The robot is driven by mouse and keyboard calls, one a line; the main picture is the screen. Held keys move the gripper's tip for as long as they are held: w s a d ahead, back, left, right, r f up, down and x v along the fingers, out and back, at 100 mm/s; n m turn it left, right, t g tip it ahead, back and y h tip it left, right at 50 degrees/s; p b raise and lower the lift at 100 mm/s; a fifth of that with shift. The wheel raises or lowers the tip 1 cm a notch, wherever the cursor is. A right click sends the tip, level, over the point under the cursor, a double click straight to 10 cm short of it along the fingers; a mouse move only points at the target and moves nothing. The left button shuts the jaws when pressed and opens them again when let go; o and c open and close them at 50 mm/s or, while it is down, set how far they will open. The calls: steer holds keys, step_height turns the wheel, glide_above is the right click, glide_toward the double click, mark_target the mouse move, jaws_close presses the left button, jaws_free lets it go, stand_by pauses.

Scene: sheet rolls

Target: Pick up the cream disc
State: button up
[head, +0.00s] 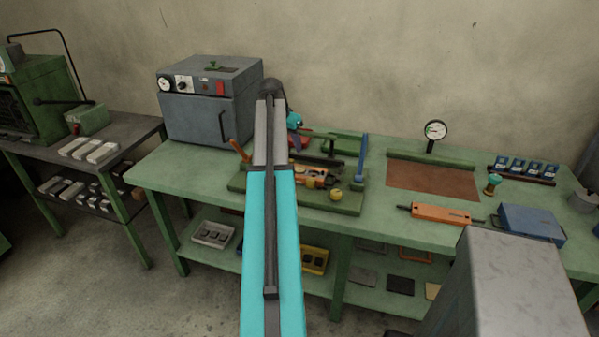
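I cannot make out a cream disc for certain. A small round yellowish piece (336,194) sits at the front right of the green fixture (348,207) on the bench; I cannot tell if it is a disc or a knob. My teal and grey arm reaches up the middle of the picture over the bench and hides part of the fixture. Small teal and dark parts of my arm's end show just right of the arm, above the back of the fixture. The gripper's fingers cannot be made out there, nor anything held.
A grey oven (208,105) stands back left on the green bench (372,230). A brown mat (433,180), dial gauge (434,132), orange tool (440,214) and blue box (532,223) lie to the right. A tall grey block (520,285) fills the lower right. Trays lie on the shelf below.

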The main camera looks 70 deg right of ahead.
steer(key=p, duration=0.2)
glide_above(299, 170)
steer(key=a, duration=0.2)
steer(key=f, duration=0.7)
steer(key=shift+w+d+f, duration=0.2)
steer(key=shift+w+d, duration=0.05)
steer(key=shift+w, duration=0.1)
steer(key=shift+f, duration=0.1)
steer(key=shift+a+p+x, duration=0.2)
steer(key=shift+p+x, duration=0.55)
steer(key=shift+x, duration=1.65)
steer(key=shift+f, duration=0.2)
steer(key=shift+a+f, duration=0.1)
steer(key=c, duration=0.7)
